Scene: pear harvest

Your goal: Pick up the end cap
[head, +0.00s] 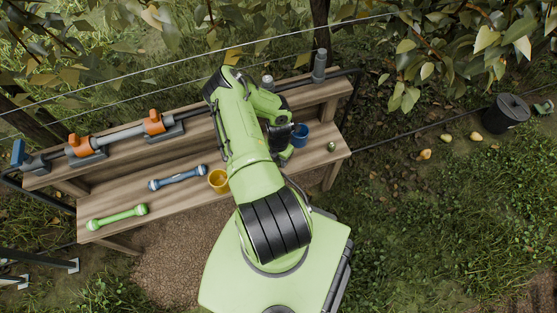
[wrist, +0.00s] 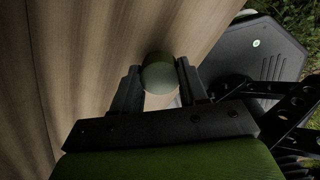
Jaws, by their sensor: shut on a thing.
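My gripper (wrist: 158,68) is shut on a small round end cap (wrist: 159,76). The cap is dull green and grey, and it sits between the two dark fingers near their tips. The wooden bench top (wrist: 95,50) is behind it in the wrist view; I cannot tell whether the cap touches the wood. In the head view my green arm reaches over the bench and hides most of the gripper and the cap. A small green round piece (head: 332,146) lies near the bench's right end in the head view.
A blue cup (head: 300,135) stands close to my gripper. A yellow cup (head: 218,180) stands left of my arm. A blue bar (head: 178,178) and a green bar (head: 117,217) lie further left. A grey pipe with orange clamps (head: 118,138) lies along the back shelf.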

